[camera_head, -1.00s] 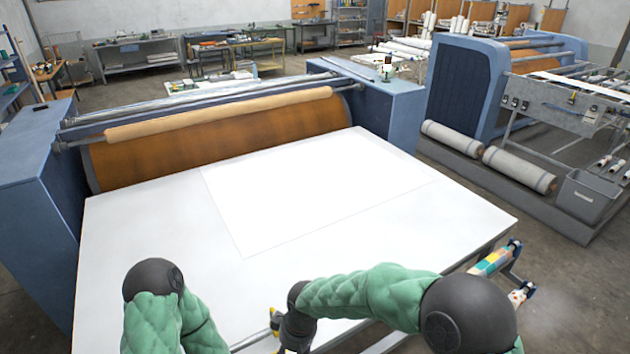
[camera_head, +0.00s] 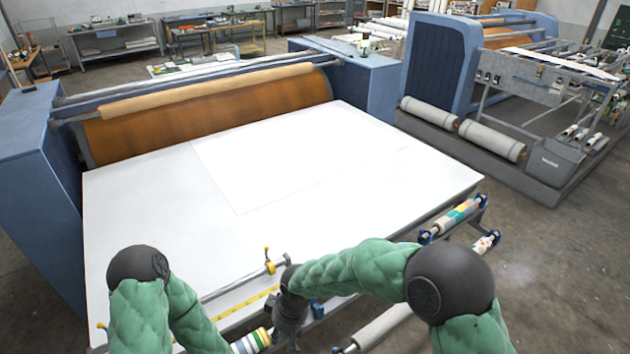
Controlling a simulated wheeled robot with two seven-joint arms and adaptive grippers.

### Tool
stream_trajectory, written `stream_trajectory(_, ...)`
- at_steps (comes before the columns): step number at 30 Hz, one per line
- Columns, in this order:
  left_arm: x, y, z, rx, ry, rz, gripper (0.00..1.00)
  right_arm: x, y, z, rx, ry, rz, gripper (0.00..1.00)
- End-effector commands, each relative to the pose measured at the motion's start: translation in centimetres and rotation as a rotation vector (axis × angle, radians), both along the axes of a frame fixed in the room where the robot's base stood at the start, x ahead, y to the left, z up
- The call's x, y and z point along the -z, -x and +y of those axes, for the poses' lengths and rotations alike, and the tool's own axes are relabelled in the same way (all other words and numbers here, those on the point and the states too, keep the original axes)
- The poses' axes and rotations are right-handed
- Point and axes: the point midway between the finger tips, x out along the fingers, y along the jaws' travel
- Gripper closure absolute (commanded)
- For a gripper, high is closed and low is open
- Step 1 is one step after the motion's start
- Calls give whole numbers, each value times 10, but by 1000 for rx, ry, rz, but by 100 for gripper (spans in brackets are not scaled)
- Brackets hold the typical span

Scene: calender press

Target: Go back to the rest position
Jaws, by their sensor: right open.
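My right arm comes in from the right, bends at a dark elbow and reaches left over the table's front edge. Its dark wrist points down, and my right gripper (camera_head: 289,343) is at the bottom edge of the picture, largely cut off. It is open, with nothing seen in it. My left arm shows at the lower left with its elbow up. Its forearm runs down out of the picture, and the left gripper is out of view.
The calender press's white table (camera_head: 130,220) bears a flat white sheet (camera_head: 300,155). Behind is the orange drum (camera_head: 210,115). A rail (camera_head: 235,285) and yellow ruler strip (camera_head: 245,303) run along the front edge. Colourful rolls (camera_head: 458,215) sit at the table's right corner. Open floor lies right.

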Motion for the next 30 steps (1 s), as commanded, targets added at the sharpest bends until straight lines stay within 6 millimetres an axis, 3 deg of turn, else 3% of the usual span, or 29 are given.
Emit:
stream_trajectory(1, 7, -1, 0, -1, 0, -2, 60, 14, 0, -5, 15, -5, 10, 56)
stream_trajectory(8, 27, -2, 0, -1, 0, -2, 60, 62, 4, -23, 92, -38, 44, 56)
stream_trajectory(14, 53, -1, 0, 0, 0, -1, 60, 122, 12, -47, 198, -77, 85, 56)
stream_trajectory(19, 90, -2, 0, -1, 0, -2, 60, 201, 31, -81, 354, -120, 133, 56)
stream_trajectory(24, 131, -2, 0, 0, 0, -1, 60, 283, 62, -119, 554, -157, 174, 56)
stream_trajectory(30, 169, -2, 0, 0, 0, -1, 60, 351, 102, -156, 764, -170, 201, 56)
